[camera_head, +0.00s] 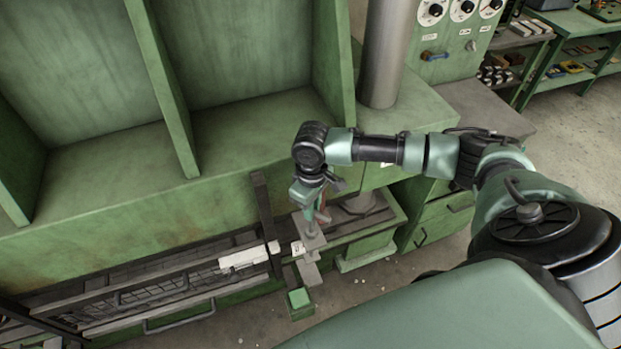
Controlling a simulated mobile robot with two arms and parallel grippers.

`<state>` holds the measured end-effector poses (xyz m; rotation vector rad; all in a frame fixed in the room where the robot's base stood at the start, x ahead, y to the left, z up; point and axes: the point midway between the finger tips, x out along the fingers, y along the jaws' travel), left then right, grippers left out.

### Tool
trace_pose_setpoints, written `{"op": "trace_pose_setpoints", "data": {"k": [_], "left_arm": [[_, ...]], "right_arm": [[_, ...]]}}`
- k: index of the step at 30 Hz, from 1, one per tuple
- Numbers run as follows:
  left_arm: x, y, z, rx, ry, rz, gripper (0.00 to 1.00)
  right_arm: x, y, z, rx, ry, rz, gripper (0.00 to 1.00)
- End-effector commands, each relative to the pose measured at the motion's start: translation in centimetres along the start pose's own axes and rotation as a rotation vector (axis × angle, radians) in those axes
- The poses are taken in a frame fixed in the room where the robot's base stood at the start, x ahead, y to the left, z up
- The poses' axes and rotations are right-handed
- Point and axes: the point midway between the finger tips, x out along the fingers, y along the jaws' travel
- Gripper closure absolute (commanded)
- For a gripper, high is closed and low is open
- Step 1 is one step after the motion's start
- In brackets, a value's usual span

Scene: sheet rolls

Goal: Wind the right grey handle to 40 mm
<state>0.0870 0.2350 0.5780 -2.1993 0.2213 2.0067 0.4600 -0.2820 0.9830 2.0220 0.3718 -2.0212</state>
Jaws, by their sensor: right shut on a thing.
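My right gripper (316,218) hangs at the end of my right arm, pointing down at the front of the green machine (130,225). It is shut on a part there, which seems to be the grey handle (313,240). The fingers and wrist hide much of the grip, and the handle's shape is hard to make out. A small white label (298,247) sits just left of the grey part, too small to read. No millimetre reading can be made out. My left gripper is not in view.
A white plate (248,257) lies on the front rail at left. A green block (299,298) stands below the gripper. A grey column (388,50) rises behind my arm. Dials (432,11) and shelves (575,60) are at upper right. Floor (380,292) shows at lower middle.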

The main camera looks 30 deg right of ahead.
Motion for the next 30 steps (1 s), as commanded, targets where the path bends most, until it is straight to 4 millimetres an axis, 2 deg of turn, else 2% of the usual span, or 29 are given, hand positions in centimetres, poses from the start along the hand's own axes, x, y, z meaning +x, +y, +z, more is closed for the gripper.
{"op": "trace_pose_setpoints", "data": {"k": [1,6,13,21,28,29,30], "left_arm": [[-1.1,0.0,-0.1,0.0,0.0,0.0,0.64],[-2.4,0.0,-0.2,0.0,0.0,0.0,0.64],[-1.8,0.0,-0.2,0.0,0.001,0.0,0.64],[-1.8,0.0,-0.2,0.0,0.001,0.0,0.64],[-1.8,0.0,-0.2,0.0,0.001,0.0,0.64],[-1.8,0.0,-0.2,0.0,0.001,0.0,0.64],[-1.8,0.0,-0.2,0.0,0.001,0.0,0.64]], "right_arm": [[-0.6,-0.1,0.0,0.035,-0.002,-0.002,1.0],[-0.3,-0.1,0.1,0.188,-0.002,-0.003,1.0],[0.0,0.0,0.0,0.343,0.001,-0.001,1.0],[0.0,0.0,0.0,0.666,-0.001,-0.002,1.0],[-0.1,0.0,0.0,0.695,0.0,0.0,1.0],[-0.1,0.0,0.0,0.695,0.0,0.0,0.81],[-0.1,0.0,0.0,0.694,0.0,0.0,0.7]]}}
